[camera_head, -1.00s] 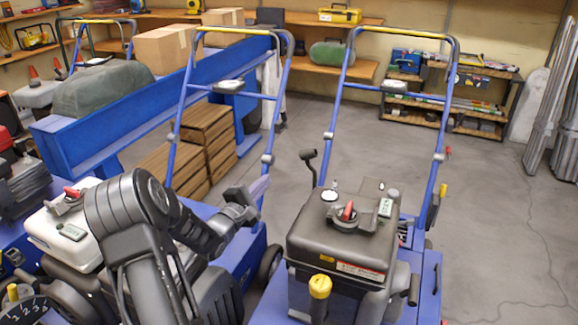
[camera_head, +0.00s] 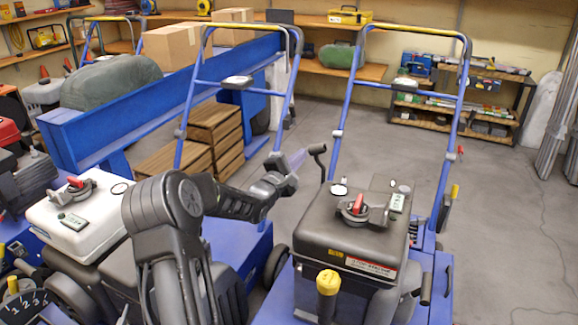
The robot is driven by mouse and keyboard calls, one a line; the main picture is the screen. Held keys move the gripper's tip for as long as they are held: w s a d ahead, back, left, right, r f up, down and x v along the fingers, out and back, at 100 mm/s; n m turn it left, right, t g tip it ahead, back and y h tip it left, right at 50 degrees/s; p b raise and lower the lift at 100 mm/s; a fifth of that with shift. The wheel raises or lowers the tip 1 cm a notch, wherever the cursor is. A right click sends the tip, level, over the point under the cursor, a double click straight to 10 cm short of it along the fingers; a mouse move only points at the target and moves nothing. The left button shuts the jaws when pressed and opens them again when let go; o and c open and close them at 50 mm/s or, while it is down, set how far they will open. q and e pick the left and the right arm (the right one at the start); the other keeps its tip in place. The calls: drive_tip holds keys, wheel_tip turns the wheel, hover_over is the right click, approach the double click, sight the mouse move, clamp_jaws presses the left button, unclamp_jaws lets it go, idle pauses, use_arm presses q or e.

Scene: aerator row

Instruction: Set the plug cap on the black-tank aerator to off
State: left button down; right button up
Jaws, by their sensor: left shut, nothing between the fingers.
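The black-tank aerator (camera_head: 350,236) stands at right of centre, with a blue deck and a tall blue handle. Its plug cap (camera_head: 353,209) is a dark round cap with a red lever on top of the tank. A small green-and-white label plate (camera_head: 396,202) sits to the right of the cap. My left gripper (camera_head: 298,158) is shut and empty, held in the air to the upper left of the cap and apart from it. My right gripper is not in view.
A white-tank aerator (camera_head: 85,214) with a similar red-levered cap stands at the left. A black bent lever (camera_head: 318,150) rises behind the black tank, close to my left gripper. The blue handle (camera_head: 341,110) stands behind. Grey floor (camera_head: 500,220) is clear at right.

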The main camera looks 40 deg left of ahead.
use_arm(q)
drive_tip(key=shift+d+r, duration=0.1)
drive_tip(key=shift+d, duration=0.1)
drive_tip(key=shift+w+r, duration=0.1)
drive_tip(key=shift+w+d+r+p, duration=0.2)
drive_tip(key=shift+d+r+p, duration=0.15)
drive_tip(key=shift+d+p, duration=0.3)
